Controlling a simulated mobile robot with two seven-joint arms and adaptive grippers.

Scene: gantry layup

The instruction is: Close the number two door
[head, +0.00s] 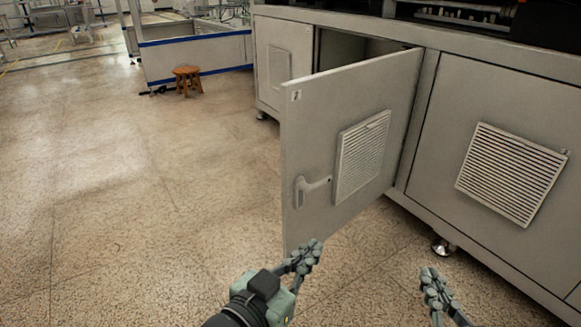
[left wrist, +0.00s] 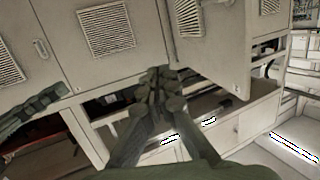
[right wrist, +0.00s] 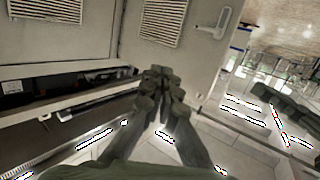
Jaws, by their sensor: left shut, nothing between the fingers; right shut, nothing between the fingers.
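The grey cabinet door (head: 302,130) with a small label (head: 296,95) in its top outer corner stands swung wide open. The label's mark is too small to read surely. The door has a louvred vent (head: 362,155) and a lever handle (head: 312,188) near its free edge. The handle also shows in the right wrist view (right wrist: 215,24). My left gripper (head: 308,250) is shut and empty, in front of the door's lower part; I cannot tell if it touches. My right gripper (head: 430,276) is shut and empty, to the right of the door, before the cabinet.
The cabinet opening (head: 350,48) is partly visible behind the door. A closed panel with a vent (head: 510,172) is to the right, above a levelling foot (head: 441,246). A wooden stool (head: 187,79) stands far back by a low blue-edged partition (head: 200,58). The floor at left is clear.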

